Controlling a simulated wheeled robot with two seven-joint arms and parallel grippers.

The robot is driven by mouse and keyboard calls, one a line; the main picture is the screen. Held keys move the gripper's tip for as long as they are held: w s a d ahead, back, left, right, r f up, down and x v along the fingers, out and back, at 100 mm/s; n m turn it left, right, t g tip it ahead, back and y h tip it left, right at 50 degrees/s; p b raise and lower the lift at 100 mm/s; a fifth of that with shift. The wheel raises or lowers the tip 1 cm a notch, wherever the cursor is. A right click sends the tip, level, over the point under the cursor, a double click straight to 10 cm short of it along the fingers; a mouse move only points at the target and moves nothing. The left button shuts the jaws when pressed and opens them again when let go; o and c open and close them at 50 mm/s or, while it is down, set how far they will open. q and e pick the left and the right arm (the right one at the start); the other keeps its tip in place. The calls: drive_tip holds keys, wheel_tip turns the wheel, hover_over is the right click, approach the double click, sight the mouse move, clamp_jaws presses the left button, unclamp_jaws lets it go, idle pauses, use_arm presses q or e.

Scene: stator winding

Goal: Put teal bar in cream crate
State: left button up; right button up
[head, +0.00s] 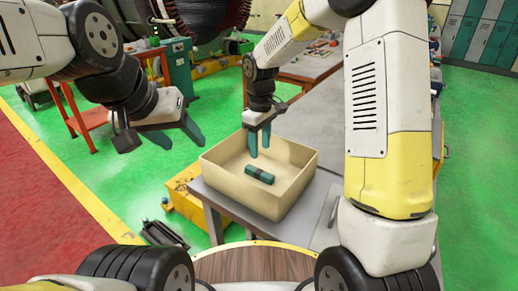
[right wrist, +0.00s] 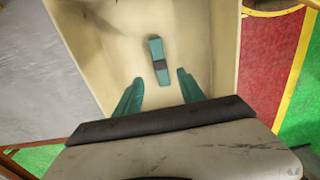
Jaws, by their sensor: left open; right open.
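The teal bar (head: 260,175), with a dark band around its middle, lies on the floor of the cream crate (head: 248,198). The bar also shows in the right wrist view (right wrist: 158,62), beyond the fingertips and apart from them. The crate stands on a grey table. My right gripper (head: 259,147) points down over the crate, open and empty, above the bar. Its two teal fingers show in the right wrist view (right wrist: 157,82). My left gripper (head: 163,142) is open and empty, in the air left of the crate.
The grey table (head: 219,200) has free room around the crate. A yellow bin (head: 186,198) stands on the floor left of the table. An orange-red stand (head: 88,120) and green floor lie further back on the left.

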drive_tip(key=s+d+r+m+t+y, duration=0.1)
drive_tip(key=s+d+r+m, duration=0.1)
drive_tip(key=s+d+r, duration=0.4)
drive_tip(key=s+d+r+m+t, duration=0.2)
drive_tip(key=s+r+m, duration=0.1)
drive_tip(key=r, duration=0.5)
drive_tip(key=s+d+r+m+t, duration=0.1)
drive_tip(key=s+d+m, duration=0.1)
drive_tip(key=s, duration=0.4)
drive_tip(key=s+d+r+m+t+y, duration=0.1)
drive_tip(key=s+d+r+m+t, duration=0.1)
drive_tip(key=s, duration=0.5)
drive_tip(key=shift+d+m, duration=0.2)
drive_tip(key=shift+m, duration=0.4)
